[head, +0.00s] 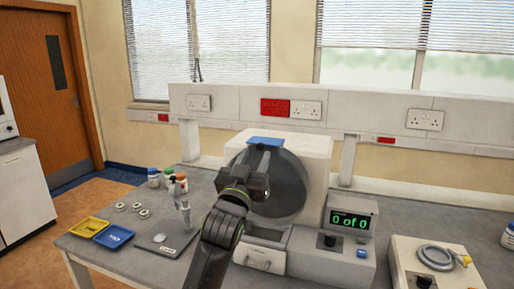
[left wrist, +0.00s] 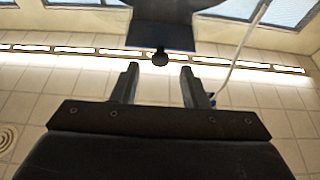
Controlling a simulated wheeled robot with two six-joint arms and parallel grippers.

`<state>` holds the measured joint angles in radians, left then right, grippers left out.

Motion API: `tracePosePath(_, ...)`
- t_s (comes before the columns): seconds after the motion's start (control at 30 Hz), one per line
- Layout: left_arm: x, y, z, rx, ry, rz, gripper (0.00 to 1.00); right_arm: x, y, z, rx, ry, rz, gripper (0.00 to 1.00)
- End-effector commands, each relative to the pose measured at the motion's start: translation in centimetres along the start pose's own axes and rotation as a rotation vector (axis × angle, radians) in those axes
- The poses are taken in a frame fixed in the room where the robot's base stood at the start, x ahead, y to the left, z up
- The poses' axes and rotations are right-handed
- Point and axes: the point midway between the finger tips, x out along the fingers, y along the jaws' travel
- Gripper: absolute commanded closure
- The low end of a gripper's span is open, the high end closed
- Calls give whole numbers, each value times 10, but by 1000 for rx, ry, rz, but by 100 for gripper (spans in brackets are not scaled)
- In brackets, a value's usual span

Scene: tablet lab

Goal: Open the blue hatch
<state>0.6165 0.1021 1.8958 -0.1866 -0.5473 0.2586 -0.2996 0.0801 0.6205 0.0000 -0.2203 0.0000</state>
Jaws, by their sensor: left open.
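The blue hatch (head: 266,141) shows as a small blue panel at the top front of the white machine (head: 312,150), above its dark round drum (head: 292,190). In the left wrist view the hatch (left wrist: 176,38) is a dark blue panel with a small round knob (left wrist: 160,59) at its edge. My left gripper (head: 266,170) is in front of the drum, just below the hatch. In the left wrist view its two fingers (left wrist: 159,85) are open and empty, with the knob ahead between them, apart from both fingers. My right gripper is out of view.
A drawer (head: 259,259) and a display reading "0 of 0" (head: 350,221) are at the machine's front. Yellow (head: 89,227) and blue (head: 114,236) trays, small bottles and a balance (head: 163,242) stand left. Another device (head: 425,265) stands right.

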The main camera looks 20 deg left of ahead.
Motion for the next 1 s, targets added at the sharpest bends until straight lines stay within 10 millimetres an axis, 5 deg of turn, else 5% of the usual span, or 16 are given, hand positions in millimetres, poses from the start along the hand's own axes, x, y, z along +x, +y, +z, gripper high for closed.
tracePosePath(0.2,21,0,0,-1,-1,0,60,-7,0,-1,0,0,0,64)
tracePosePath(0.6,26,0,1,0,-1,0,61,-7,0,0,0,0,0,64)
tracePosePath(0.9,26,0,1,0,-1,0,100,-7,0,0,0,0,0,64)
tracePosePath(1.0,26,0,1,-1,-1,0,100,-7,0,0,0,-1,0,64)
